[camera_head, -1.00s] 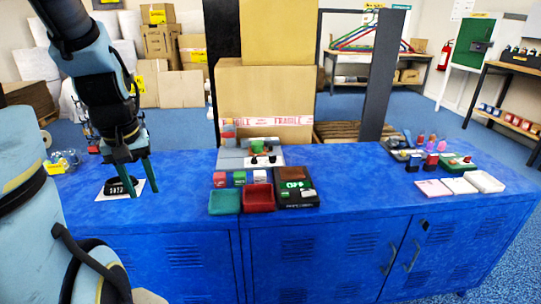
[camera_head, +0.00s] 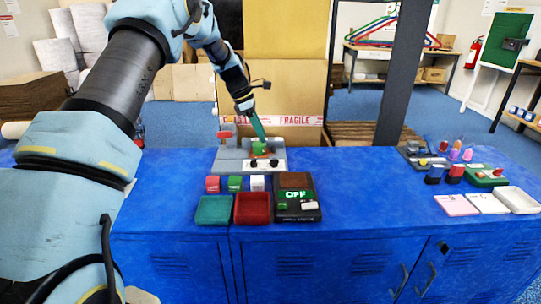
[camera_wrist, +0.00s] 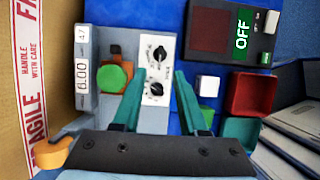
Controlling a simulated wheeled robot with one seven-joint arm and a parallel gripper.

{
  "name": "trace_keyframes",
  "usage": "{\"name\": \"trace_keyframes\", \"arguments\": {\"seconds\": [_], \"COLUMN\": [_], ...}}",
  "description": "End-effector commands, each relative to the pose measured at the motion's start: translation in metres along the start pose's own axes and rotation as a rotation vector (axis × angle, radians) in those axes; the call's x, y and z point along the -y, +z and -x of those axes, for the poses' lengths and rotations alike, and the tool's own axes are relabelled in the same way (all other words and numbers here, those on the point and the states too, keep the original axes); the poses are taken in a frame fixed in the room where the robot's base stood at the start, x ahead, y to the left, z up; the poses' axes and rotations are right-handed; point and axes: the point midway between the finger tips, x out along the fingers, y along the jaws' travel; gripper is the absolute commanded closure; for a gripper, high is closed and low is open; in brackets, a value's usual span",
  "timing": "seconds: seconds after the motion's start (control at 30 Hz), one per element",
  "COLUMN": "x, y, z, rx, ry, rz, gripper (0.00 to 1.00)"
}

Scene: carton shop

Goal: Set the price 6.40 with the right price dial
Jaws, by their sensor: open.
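The grey price machine (camera_head: 234,160) stands on the blue counter before the carton. Its white panel carries two black dials. The right price dial (camera_head: 273,162) is the upper one in the wrist view (camera_wrist: 159,53); the left dial (camera_head: 254,163) is the lower one there (camera_wrist: 156,88). A display (camera_wrist: 82,77) reads 6.00. A smaller window (camera_wrist: 82,35) seems to read 47. A green knob (camera_wrist: 113,79) sits beside the panel. My gripper (camera_wrist: 161,72) is open and empty above the machine, its teal fingers framing the lower dial, the upper dial just beyond their tips.
In front stand red, green and white blocks (camera_head: 235,183), a teal tray (camera_head: 213,210) and a red tray (camera_head: 253,208). A black box reading OFF (camera_head: 298,207) is to their right. A large carton (camera_head: 290,95) rises behind. The counter's middle right is clear.

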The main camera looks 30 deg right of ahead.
Motion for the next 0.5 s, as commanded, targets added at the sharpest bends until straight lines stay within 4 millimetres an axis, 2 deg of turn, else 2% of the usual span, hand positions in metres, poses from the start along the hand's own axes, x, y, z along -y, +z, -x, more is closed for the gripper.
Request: {"name": "trace_keyframes", "arguments": {"seconds": [0.3,0.5], "x": [0.002,0.001], "y": [0.000,-0.001], "z": [-0.056,-0.085], "rx": [-0.001,-0.001], "ry": [-0.004,-0.001], "rz": [-0.001,-0.002], "gripper": [0.57,0.57]}}
